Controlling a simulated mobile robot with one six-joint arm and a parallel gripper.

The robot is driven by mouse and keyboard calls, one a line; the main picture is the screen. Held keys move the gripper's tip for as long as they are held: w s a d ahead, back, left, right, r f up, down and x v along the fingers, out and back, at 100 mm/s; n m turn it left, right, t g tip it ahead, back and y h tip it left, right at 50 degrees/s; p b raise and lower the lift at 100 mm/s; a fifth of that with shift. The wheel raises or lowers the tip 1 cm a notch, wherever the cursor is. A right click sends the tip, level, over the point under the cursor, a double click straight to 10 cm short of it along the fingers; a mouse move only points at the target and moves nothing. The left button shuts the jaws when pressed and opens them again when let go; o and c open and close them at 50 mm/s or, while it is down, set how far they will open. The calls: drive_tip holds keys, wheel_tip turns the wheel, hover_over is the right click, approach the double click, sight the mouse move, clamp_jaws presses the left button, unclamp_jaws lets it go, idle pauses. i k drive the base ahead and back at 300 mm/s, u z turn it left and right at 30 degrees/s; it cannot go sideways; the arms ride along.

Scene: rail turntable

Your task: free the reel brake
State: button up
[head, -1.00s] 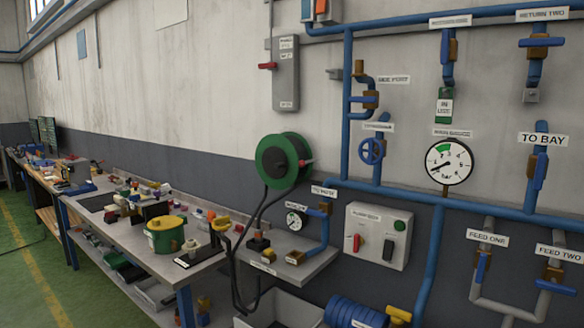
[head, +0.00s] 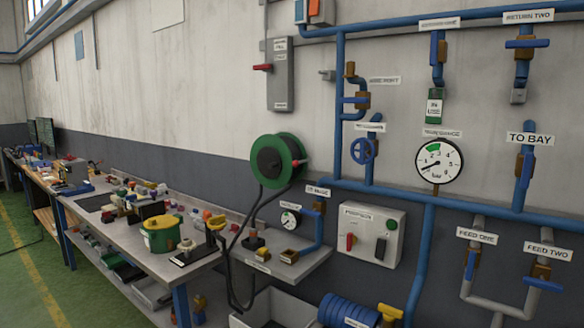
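A green hose reel (head: 278,161) with a dark hub is mounted on the wall near the middle of the head view. A small red lever (head: 299,162) sticks out at its right side; it looks like the reel brake, but its setting is too small to tell. A black hose (head: 236,236) hangs from the reel and loops down past the bench edge. My gripper is not in view.
A long workbench (head: 178,268) crowded with parts runs along the wall at left. A shelf (head: 293,266) with a small gauge juts out below the reel. Blue pipes (head: 422,255), valves and a switch box (head: 371,233) cover the right wall. Green floor (head: 45,290) is clear at left.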

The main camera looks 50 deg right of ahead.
sight(294, 163)
drive_tip(key=z, duration=0.05)
drive_tip(key=i, duration=1)
